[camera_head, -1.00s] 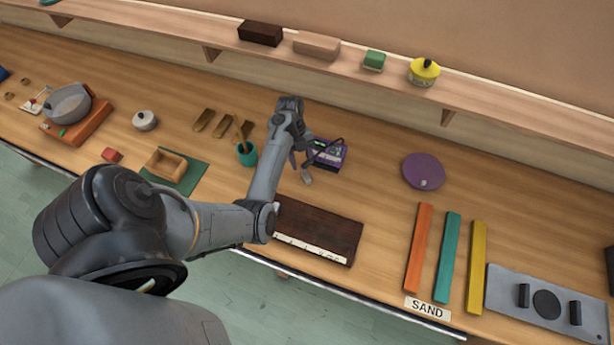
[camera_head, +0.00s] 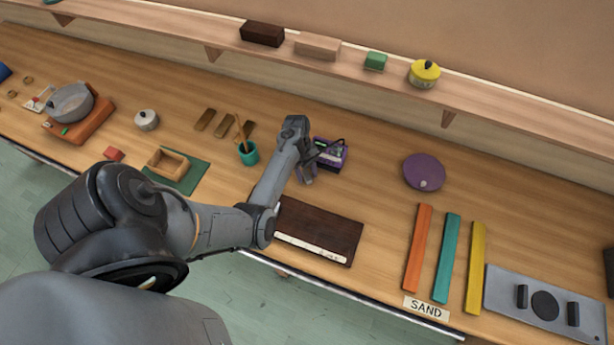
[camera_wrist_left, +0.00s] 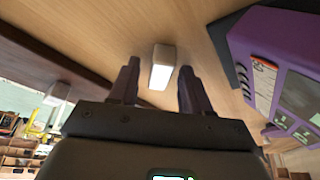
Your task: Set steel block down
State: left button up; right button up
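The steel block (camera_wrist_left: 161,68) is a small pale grey block with a bright reflecting face. In the left wrist view it is on the wooden bench, just past and between my left fingertips. My left gripper (camera_wrist_left: 158,80) is open, with a visible gap between the block and each finger. In the head view my left gripper (camera_head: 307,174) is low over the bench, between the dark board and the purple device; the block is hard to make out there. My right gripper is not in view.
The purple device (camera_head: 331,154) with a cable is close on the right of the gripper. The dark brown board (camera_head: 322,229) is in front. A teal cup (camera_head: 249,155) stands to the left. A purple disc (camera_head: 424,172) lies farther right, with clear bench between.

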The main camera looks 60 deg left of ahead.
pick_arm(q)
grip_shut()
jog(key=shift+a+r, duration=0.1)
